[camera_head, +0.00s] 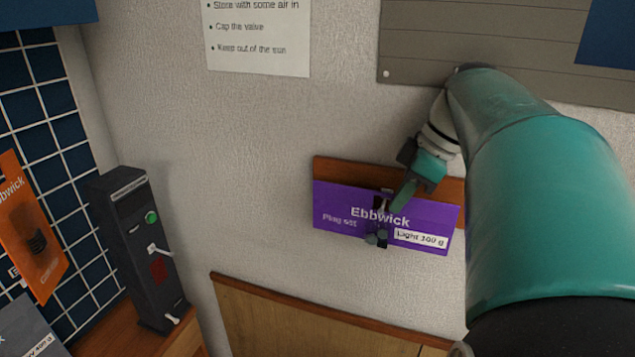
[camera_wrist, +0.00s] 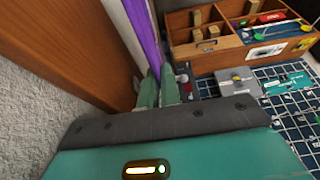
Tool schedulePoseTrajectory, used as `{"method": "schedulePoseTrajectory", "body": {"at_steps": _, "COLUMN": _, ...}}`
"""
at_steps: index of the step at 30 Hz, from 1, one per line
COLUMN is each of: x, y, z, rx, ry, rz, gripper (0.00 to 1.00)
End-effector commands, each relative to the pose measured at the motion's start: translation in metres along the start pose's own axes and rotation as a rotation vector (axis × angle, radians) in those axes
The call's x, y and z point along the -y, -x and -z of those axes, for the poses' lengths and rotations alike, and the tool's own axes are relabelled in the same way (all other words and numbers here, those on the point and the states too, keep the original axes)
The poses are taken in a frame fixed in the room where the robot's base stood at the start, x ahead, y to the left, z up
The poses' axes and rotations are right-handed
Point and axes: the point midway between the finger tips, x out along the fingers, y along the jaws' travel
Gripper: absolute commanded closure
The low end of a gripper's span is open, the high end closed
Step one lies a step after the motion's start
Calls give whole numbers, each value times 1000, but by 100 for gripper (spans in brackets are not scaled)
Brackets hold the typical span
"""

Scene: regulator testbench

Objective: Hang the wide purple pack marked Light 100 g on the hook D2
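The wide purple pack (camera_head: 340,210), marked Ebbwick, Plug set and Light 100 g, is in front of a brown wooden board on the wall. My gripper (camera_head: 403,196) is at the pack's upper middle, one teal finger across its face. In the wrist view the pack (camera_wrist: 143,32) shows edge-on as a purple strip running down between the two green fingers of my gripper (camera_wrist: 159,82), which are close together on it. A dark hook-like part (camera_head: 382,212) with a knobbed end stands at the pack's middle. I cannot read a D2 label or tell whether it passes through the pack.
The brown board (camera_head: 334,169) shows above the pack. A dark device (camera_head: 140,250) with a green button stands at left, near an orange pack (camera_head: 30,228) on a blue tiled panel. A wooden compartment box (camera_wrist: 230,55) and grey block (camera_wrist: 238,82) lie beyond the fingers.

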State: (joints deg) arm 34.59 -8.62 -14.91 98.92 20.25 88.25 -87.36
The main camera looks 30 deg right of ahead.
Motion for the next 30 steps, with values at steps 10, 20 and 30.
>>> {"method": "schedulePoseTrajectory", "body": {"at_steps": 10, "x": 2, "y": -6, "z": -3, "rx": 0, "ry": 1, "rz": 1, "gripper": 100}}
{"method": "schedulePoseTrajectory", "body": {"at_steps": 20, "x": 2, "y": -11, "z": -5, "rx": 0, "ry": 1, "rz": 0, "gripper": 74}}
{"method": "schedulePoseTrajectory", "body": {"at_steps": 30, "x": 2, "y": -10, "z": -4, "rx": 0, "ry": 0, "rz": 0, "gripper": 74}}
